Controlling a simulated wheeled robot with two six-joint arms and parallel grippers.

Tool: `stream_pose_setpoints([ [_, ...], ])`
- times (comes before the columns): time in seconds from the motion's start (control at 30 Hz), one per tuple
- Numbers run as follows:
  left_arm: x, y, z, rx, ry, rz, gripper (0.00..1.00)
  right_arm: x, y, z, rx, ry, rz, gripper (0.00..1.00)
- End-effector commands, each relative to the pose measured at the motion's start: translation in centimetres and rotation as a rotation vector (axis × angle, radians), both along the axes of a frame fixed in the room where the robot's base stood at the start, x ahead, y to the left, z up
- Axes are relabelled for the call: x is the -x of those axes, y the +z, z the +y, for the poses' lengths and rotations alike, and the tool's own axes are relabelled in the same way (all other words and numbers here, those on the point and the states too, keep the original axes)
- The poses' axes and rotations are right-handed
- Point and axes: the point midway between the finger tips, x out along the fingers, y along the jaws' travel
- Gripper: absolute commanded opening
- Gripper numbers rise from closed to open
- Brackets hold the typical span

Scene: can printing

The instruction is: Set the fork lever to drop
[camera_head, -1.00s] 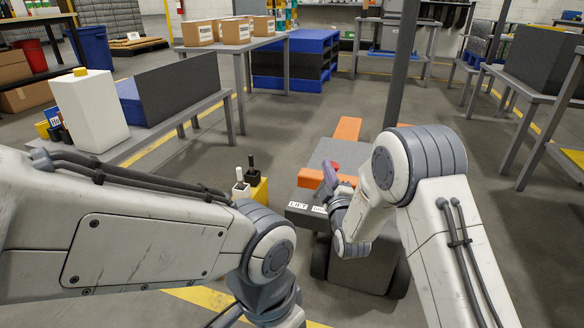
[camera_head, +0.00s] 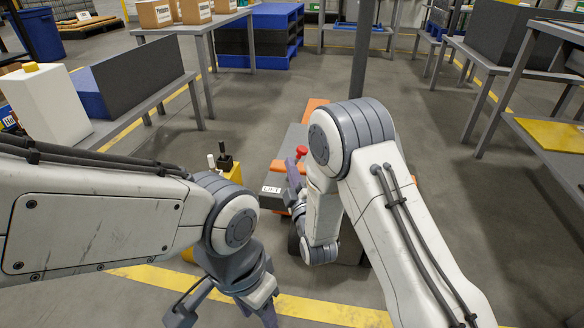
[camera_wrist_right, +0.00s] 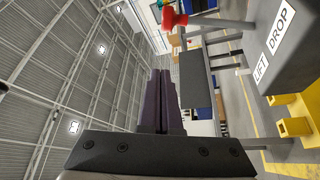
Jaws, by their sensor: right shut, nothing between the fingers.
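The fork lever shows as a red knob (camera_head: 301,151) on top of the dark grey orange-forked machine (camera_head: 296,138). It also shows at the top of the right wrist view (camera_wrist_right: 173,18). A LIFT label (camera_head: 271,190) is on the machine's near face; the right wrist view shows LIFT and DROP labels (camera_wrist_right: 274,44). My right gripper (camera_head: 293,172) is shut and empty, just below and beside the knob in the head view. Its purple fingers (camera_wrist_right: 160,75) are together, apart from the knob in the wrist view. My left gripper (camera_head: 225,312) is open and empty, low over the floor.
A yellow box (camera_head: 236,174) with black and white upright handles stands left of the machine. A bench (camera_head: 140,120) with a white box (camera_head: 45,103) is at left. A bench with a yellow sheet (camera_head: 552,134) is at right. Floor between the machine and right bench is clear.

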Motion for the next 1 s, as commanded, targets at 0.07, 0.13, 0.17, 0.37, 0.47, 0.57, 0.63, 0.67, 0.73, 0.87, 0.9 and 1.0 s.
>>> stream_pose_setpoints([
  [0.07,0.0,0.6,0.0,0.000,0.000,0.000,0.50,1.1,-0.2,-0.2,0.002,0.001,0.005,0.00],
  [0.13,0.0,0.8,0.0,0.000,0.000,0.000,0.50,1.7,-0.4,-0.4,0.002,0.001,0.002,0.00],
  [0.17,0.0,0.8,0.0,0.000,0.000,0.000,0.50,1.9,-0.4,-0.4,0.000,0.000,0.001,0.00],
  [0.37,0.0,0.8,0.0,0.000,0.000,0.000,0.50,2.5,-0.6,-0.6,0.000,0.001,-0.001,0.00],
  [0.47,0.0,0.8,0.0,0.000,0.000,0.000,0.50,2.4,-0.6,-0.6,0.000,0.001,-0.001,0.00],
  [0.57,0.0,0.8,0.0,0.000,0.000,0.000,0.50,2.4,-0.6,-0.6,0.000,0.001,-0.001,0.00],
  [0.63,0.0,0.8,0.0,0.000,0.000,0.000,0.50,2.4,-0.6,-0.6,0.000,0.001,-0.001,0.00],
  [0.67,0.0,0.8,0.0,0.000,0.000,0.000,0.50,2.4,-0.6,-0.6,0.000,0.001,-0.001,0.00],
  [0.73,0.0,0.9,0.0,0.000,0.000,0.000,0.50,2.4,-0.6,-0.5,-0.002,0.002,0.001,0.00],
  [0.87,0.0,1.6,0.0,0.000,0.000,0.000,0.50,2.2,0.4,0.1,-0.028,0.019,0.057,0.00],
  [0.9,0.0,2.0,0.0,0.000,0.000,0.000,0.50,2.1,0.8,0.6,-0.045,0.031,0.096,0.00],
  [1.0,0.0,3.2,0.0,0.000,0.000,0.000,0.50,2.1,2.2,1.9,-0.105,0.063,0.242,0.00],
])
